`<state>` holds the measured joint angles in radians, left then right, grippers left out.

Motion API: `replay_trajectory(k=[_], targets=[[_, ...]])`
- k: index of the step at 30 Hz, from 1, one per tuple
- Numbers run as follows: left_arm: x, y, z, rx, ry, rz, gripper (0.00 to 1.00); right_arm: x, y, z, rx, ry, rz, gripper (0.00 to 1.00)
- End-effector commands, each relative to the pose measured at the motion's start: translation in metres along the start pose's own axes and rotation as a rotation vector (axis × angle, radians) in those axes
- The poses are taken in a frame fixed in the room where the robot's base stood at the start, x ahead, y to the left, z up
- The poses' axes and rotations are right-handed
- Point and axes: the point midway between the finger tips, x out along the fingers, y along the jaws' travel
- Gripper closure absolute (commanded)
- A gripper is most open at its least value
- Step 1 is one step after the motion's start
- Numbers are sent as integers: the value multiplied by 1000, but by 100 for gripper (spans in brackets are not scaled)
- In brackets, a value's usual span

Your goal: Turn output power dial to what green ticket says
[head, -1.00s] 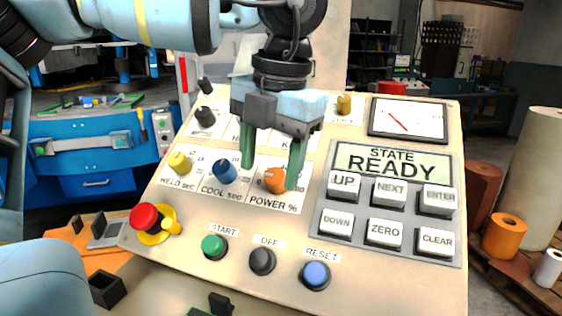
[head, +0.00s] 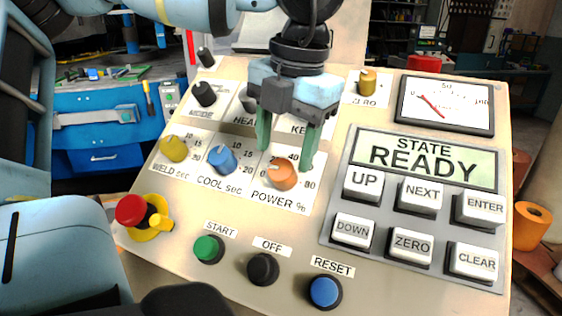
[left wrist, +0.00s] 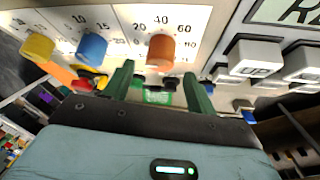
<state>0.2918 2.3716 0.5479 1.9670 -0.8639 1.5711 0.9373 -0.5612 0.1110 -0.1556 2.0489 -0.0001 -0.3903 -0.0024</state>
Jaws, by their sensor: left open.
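The orange output power dial (head: 281,175) sits above the POWER % label on the sloped panel. It also shows in the left wrist view (left wrist: 161,51), under a printed scale. Its pointer setting is too small to read surely. My left gripper (head: 286,153) is open, with its green fingers just above and behind the dial in the head view. In the left wrist view its fingers (left wrist: 158,72) are spread on either side below the dial, holding nothing. A small green patch with pale marks (left wrist: 157,97) shows between them; its words are unreadable. My right gripper is not in view.
A blue dial (head: 222,159) and a yellow dial (head: 174,149) stand left of the power dial. The keypad with its UP key (head: 363,185) lies to the right. A red emergency button (head: 132,210) and green START button (head: 208,249) are nearer the front.

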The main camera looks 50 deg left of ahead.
Motion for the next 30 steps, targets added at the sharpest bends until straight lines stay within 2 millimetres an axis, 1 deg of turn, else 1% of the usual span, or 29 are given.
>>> replay_trajectory(k=[1, 3, 9, 13, 21, 22, 23, 30], targets=[[9, 0, 0, 1, 4, 1, 43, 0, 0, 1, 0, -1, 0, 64], [20, 0, 0, 1, 4, 0, 43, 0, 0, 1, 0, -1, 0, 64], [43, 0, 0, 0, 2, 0, 43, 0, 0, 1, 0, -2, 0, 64], [51, 0, 0, 1, 1, 1, 43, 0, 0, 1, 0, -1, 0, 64], [52, 0, 0, 0, 0, 1, 43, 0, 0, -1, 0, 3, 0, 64], [52, 0, 0, 0, -1, 1, 44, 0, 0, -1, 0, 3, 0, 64], [52, 0, 0, 0, -1, 1, 48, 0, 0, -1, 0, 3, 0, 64], [52, 0, 0, 0, -1, 1, 80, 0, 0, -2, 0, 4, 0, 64]])
